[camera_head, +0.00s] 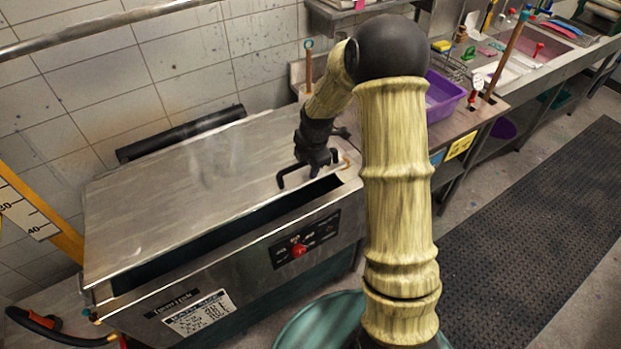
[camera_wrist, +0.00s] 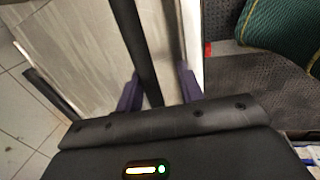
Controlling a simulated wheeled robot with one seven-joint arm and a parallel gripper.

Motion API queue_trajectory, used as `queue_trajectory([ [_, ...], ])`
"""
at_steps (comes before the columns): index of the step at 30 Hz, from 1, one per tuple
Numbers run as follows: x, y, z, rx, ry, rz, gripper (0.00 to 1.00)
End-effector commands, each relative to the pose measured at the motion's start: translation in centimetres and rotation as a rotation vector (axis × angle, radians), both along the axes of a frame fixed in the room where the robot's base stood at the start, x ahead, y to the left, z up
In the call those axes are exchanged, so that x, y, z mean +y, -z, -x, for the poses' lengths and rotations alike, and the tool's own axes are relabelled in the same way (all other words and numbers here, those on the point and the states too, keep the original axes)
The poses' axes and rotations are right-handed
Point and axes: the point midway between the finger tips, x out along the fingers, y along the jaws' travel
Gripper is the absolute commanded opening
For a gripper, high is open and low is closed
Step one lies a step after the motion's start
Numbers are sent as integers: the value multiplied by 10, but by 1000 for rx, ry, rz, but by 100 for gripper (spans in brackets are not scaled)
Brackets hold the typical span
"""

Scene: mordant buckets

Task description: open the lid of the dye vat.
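The dye vat (camera_head: 250,265) is a long steel box against the tiled wall, with a red knob on its front panel. Its flat steel lid (camera_head: 190,190) shows a long dark gap along the front edge, so the lid appears slightly raised there. A black bar handle (camera_head: 291,170) sits near the lid's right end. My gripper (camera_head: 317,170) is at this handle, and my arm hides part of that area. In the wrist view, a dark bar (camera_wrist: 138,40), seemingly the handle, runs between my two purple fingers (camera_wrist: 158,92). The fingers are apart, with space visible beside the bar.
A black roll or pipe (camera_head: 180,133) lies behind the lid by the wall. A yellow ruler stand (camera_head: 40,215) is at the left. A teal tub (camera_head: 320,322) stands in front. A counter with a purple basin (camera_head: 442,97) is at the right, with a dark floor mat (camera_head: 540,220) before it.

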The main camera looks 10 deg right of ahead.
Motion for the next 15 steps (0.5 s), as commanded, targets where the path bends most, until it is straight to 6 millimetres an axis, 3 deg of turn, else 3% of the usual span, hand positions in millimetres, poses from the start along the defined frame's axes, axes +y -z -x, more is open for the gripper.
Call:
queue_trajectory([
  [1, 0, 12, 2, 1, 0, 0, 38],
  [5, -1, 23, 6, 1, -2, 1, 38],
  [15, -2, 25, 7, 0, -1, 0, 38],
])
